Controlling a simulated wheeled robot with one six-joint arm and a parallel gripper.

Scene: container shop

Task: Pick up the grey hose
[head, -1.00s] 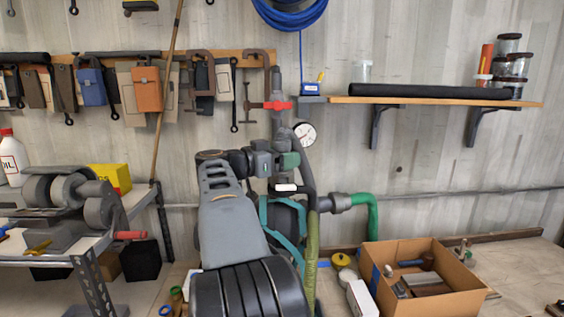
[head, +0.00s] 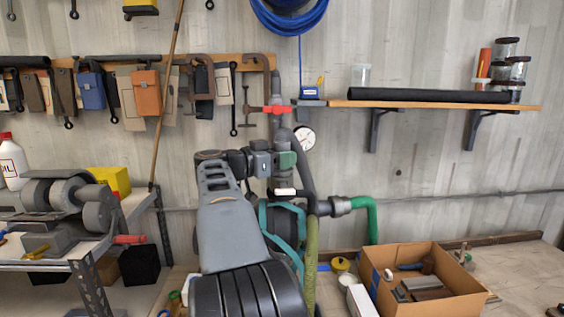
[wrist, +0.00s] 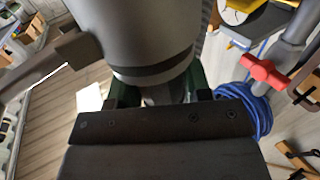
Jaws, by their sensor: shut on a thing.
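My gripper (head: 284,162) is in the middle of the head view, in front of the wall pipework and beside the red-handled valve (head: 270,109). In the wrist view its green-edged jaws (wrist: 158,97) are shut on the narrow lower part of a wide grey cylinder with a dark band, which I take to be the end of the grey hose (wrist: 135,40). In the head view a thick grey length of hose (head: 307,178) curves down just right of the gripper. The exact contact is partly hidden by the dark gripper body.
A pressure gauge (head: 304,138) and a green pipe (head: 371,218) are close on the right. An olive hose (head: 311,265) hangs beside my arm. A cardboard box (head: 445,304) holds tools at lower right. A workbench with a grinder (head: 60,195) stands left. A shelf (head: 430,104) is at upper right.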

